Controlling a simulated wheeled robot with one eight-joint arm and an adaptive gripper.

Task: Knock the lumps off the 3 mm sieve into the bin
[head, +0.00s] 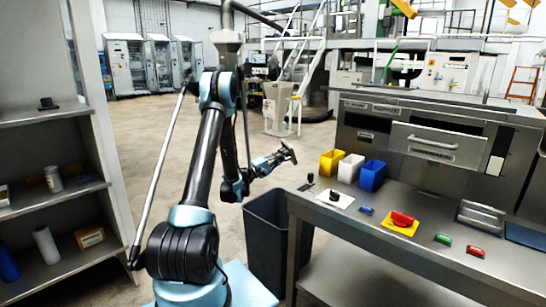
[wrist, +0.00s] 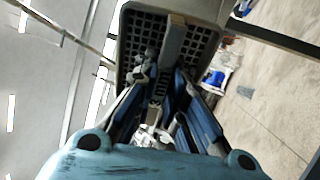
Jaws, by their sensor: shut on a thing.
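My gripper (head: 276,158) is shut on the 3 mm sieve and holds it up in the air. The sieve (head: 290,151) shows small and nearly edge-on in the head view. In the wrist view the sieve (wrist: 128,42) is a grey frame with dark mesh either side of a middle bar, beyond the fingers of my gripper (wrist: 160,92). The dark grey bin (head: 264,242) stands on the floor at the left end of the steel table, below the sieve. The inside of the bin is mostly hidden.
The steel table (head: 350,233) bears yellow (head: 331,162), white (head: 350,168) and blue (head: 372,175) boxes, a yellow board (head: 386,227) with a red piece, and several small items. A shelf unit (head: 50,198) stands at left. The floor between is free.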

